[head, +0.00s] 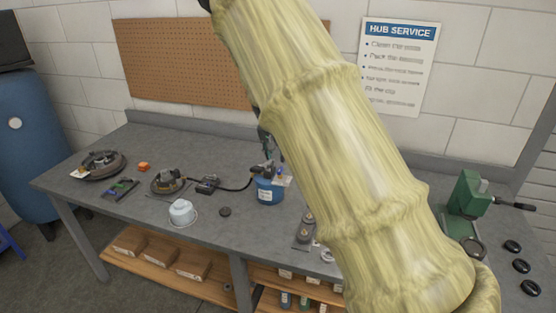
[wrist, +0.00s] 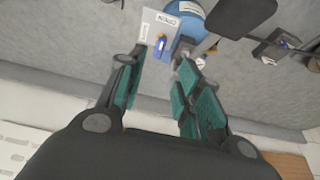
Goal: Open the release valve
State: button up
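A blue canister (head: 266,194) with a white label stands on the workbench. A valve fitting with a small blue lever (wrist: 164,43) sits at its top, beside a pale plate (wrist: 154,24) marked "OPEN" in the wrist view. The blue canister top (wrist: 187,18) shows behind that plate. My gripper (wrist: 161,66) is open, with green pads on both fingers and a clear gap between them. Its fingertips are close to the valve fitting, with the lever beyond the gap. I cannot tell whether a finger touches the fitting. In the head view, my arm hides most of the gripper.
A pegboard (head: 180,62) is on the wall behind.

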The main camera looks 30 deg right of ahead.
jog(key=shift+v, duration=1.2)
